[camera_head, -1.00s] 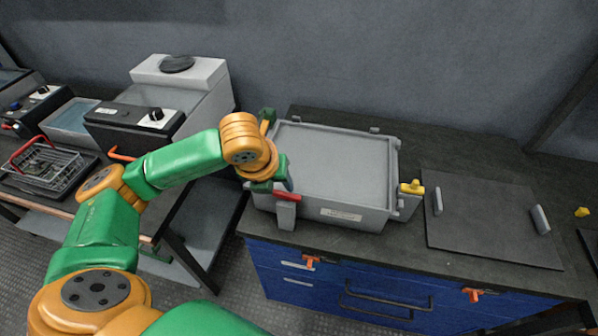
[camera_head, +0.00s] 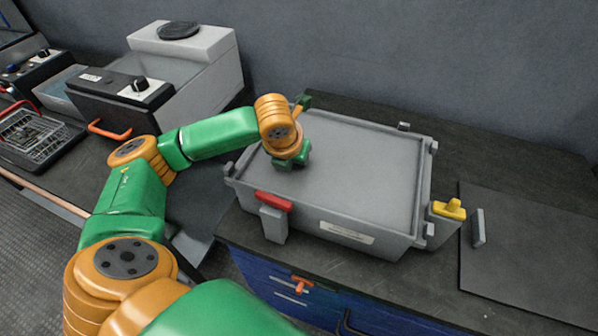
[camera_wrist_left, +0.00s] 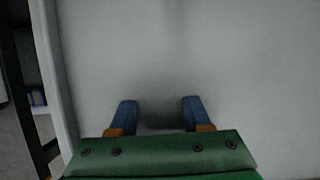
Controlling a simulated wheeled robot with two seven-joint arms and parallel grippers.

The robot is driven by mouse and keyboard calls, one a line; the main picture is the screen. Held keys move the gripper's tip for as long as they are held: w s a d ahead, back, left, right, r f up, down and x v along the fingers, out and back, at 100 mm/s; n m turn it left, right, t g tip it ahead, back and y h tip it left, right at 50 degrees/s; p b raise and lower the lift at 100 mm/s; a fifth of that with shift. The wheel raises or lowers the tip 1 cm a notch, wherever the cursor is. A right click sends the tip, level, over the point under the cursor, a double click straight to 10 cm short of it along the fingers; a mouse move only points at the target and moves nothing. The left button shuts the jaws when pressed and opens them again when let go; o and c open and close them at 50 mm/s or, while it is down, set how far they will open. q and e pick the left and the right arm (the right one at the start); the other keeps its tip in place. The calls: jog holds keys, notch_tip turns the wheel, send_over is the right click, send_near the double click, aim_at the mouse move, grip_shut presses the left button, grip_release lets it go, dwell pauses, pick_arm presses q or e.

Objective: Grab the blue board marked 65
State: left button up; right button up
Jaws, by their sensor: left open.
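No blue board marked 65 shows in either view. A grey box (camera_head: 375,185) with a flat grey top sits on the dark worktop, and its inside is hidden. A red latch (camera_head: 273,201) is at its front left and a yellow latch (camera_head: 449,209) at its right. My left gripper (camera_head: 290,164) is over the left part of the box top. In the left wrist view its two blue fingers (camera_wrist_left: 160,103) are apart with nothing between them, facing the plain pale surface. My right gripper is not in view.
A dark flat panel (camera_head: 535,262) with a grey handle (camera_head: 478,228) lies right of the box. A black and white appliance (camera_head: 125,98) and a wire basket (camera_head: 32,135) stand on the left. Blue drawers (camera_head: 275,290) are below the worktop. The wall is close behind.

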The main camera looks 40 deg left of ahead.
pick_arm(q)
jog(key=shift+x, duration=0.85)
grip_shut()
jog(key=shift+r, duration=0.1)
dwell(0.6)
